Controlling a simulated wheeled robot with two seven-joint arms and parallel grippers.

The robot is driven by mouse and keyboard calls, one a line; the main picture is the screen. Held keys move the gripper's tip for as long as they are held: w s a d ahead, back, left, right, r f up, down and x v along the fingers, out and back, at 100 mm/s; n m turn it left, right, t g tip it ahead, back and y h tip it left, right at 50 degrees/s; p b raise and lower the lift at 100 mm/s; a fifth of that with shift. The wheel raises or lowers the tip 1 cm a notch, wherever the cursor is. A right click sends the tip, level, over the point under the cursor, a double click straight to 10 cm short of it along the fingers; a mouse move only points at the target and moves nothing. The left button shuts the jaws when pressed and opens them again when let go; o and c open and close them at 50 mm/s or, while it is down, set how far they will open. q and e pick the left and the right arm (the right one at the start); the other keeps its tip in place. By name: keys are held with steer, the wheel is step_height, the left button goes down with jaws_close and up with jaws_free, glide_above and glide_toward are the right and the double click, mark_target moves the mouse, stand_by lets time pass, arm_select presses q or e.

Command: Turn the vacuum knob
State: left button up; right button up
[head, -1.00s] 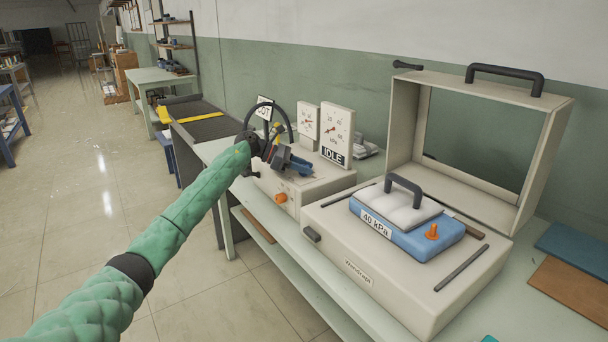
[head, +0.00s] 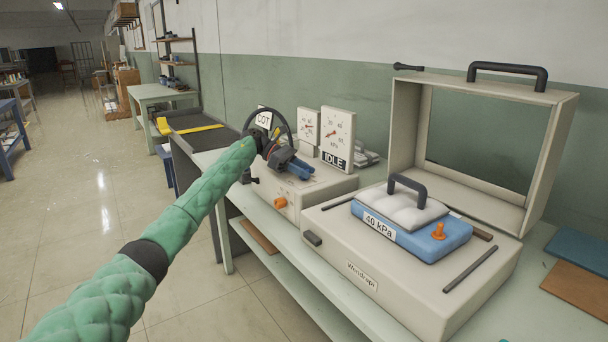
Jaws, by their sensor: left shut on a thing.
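My left gripper (head: 297,169), with blue fingers, is at the top of the cream control box (head: 318,190), below the gauges. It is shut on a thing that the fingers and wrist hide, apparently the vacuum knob. A small orange knob (head: 280,202) on the box's front face is clear of the fingers. Two dial gauges with red needles, a small one (head: 308,128) and a larger one (head: 337,132), stand behind the box. An IDLE label (head: 334,159) is under the larger gauge. My right gripper is not in view.
A cream case (head: 400,300) with its framed lid (head: 560,130) open stands at the right. On it lies a blue pad (head: 400,238) labelled 40 kPa, with a black handle and an orange fitting. Flat boards (head: 575,285) lie at the far right.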

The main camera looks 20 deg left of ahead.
arm_select(q)
steer(key=shift+r, duration=0.2)
stand_by(0.3)
steer(key=o, duration=1)
steer(key=shift+f, duration=0.15)
steer(key=shift+c, duration=0.2)
steer(key=b+v, duration=0.1)
steer(key=v, duration=0.7)
